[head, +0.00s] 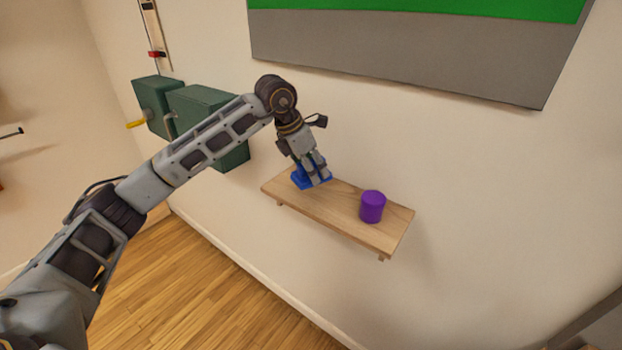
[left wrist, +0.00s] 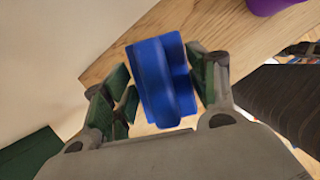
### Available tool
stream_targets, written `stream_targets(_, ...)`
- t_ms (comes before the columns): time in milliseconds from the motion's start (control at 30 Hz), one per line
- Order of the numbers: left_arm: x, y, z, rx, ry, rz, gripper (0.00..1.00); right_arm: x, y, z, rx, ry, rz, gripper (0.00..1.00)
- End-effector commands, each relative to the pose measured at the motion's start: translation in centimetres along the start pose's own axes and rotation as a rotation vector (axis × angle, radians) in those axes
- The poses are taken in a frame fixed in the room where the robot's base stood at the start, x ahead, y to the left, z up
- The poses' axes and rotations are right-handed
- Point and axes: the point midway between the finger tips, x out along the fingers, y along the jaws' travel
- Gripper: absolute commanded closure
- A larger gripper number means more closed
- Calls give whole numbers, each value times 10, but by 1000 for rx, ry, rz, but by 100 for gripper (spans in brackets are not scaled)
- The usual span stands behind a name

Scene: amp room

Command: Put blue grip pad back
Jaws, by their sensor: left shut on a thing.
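The blue grip pad (head: 300,180) is at the left end of a wooden wall shelf (head: 345,214). My left gripper (head: 318,178) points down over that end and is shut on the pad. In the left wrist view the pad (left wrist: 160,80) is a blue block with a raised ridge, between the two green-padded fingers (left wrist: 165,88). The shelf's wood shows right behind it. I cannot tell whether the pad touches the shelf or is just above it. My right gripper is not in view.
A purple cylinder (head: 372,206) stands on the shelf right of the pad; its edge shows in the left wrist view (left wrist: 268,5). Dark green boxes (head: 200,105) hang on the wall to the left. A green and grey panel (head: 400,50) is above. Bare shelf lies between pad and cylinder.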

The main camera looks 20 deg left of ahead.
Motion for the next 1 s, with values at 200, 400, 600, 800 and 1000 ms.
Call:
stream_targets(200, 1, 0, 0, 0, 0, 0, 61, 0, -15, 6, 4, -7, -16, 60)
stream_targets(400, 14, 0, -6, 0, 2, -2, 61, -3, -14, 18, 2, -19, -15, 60)
stream_targets(600, 31, 0, -13, 0, 1, -1, 61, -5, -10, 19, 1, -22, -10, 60)
stream_targets(800, 34, 0, -15, 1, 0, 0, 61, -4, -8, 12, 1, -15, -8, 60)
stream_targets(1000, 35, 0, -15, 1, 0, 0, 61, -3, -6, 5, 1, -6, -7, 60)
